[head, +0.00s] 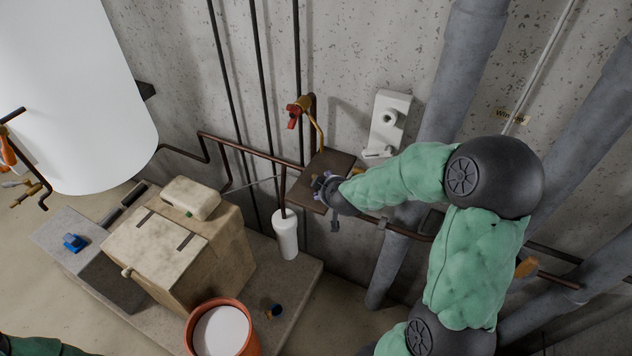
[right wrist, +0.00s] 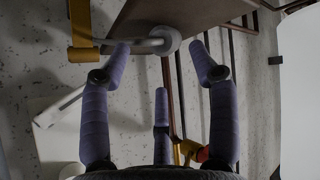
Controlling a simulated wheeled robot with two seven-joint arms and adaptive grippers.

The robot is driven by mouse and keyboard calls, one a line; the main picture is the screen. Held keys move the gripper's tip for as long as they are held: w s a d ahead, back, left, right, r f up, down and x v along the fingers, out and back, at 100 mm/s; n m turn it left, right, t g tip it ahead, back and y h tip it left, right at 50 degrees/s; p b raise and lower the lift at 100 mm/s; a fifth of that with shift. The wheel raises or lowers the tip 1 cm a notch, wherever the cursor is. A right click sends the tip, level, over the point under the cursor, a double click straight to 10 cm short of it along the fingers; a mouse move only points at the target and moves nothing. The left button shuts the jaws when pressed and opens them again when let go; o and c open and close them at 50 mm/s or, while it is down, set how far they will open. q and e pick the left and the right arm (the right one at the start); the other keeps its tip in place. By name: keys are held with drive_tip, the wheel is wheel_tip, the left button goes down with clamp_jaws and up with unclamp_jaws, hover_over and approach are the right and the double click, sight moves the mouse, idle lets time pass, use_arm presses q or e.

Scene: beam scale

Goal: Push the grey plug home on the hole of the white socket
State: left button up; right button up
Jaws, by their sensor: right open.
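The white socket (head: 393,101) is fixed to the wall right of centre in the head view, with a round hole in its face. My right gripper (head: 325,186) is at the small brown shelf (head: 336,162), left of and below the socket. In the right wrist view the open fingers (right wrist: 160,66) spread around a grey piece with a round end (right wrist: 166,40), which looks like the plug. It is beside the shelf's edge, and no firm grip on it shows. In the head view the gripper hides it. My left gripper is out of view.
A red-handled valve (head: 296,112) and copper pipes run along the wall by the shelf. A thick grey pipe (head: 440,110) stands right of the socket. Below are a tan box (head: 165,255), a white canister (head: 286,235) and an orange bucket (head: 253,340).

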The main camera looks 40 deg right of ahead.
drive_tip(key=x, duration=0.1)
drive_tip(key=b+x, duration=0.1)
drive_tip(key=x, duration=0.1)
drive_tip(key=b+x, duration=0.1)
drive_tip(key=shift+w+a+f, duration=0.15)
drive_tip(key=shift+w+f, duration=0.25)
drive_tip(key=shift+w, duration=0.05)
clamp_jaws()
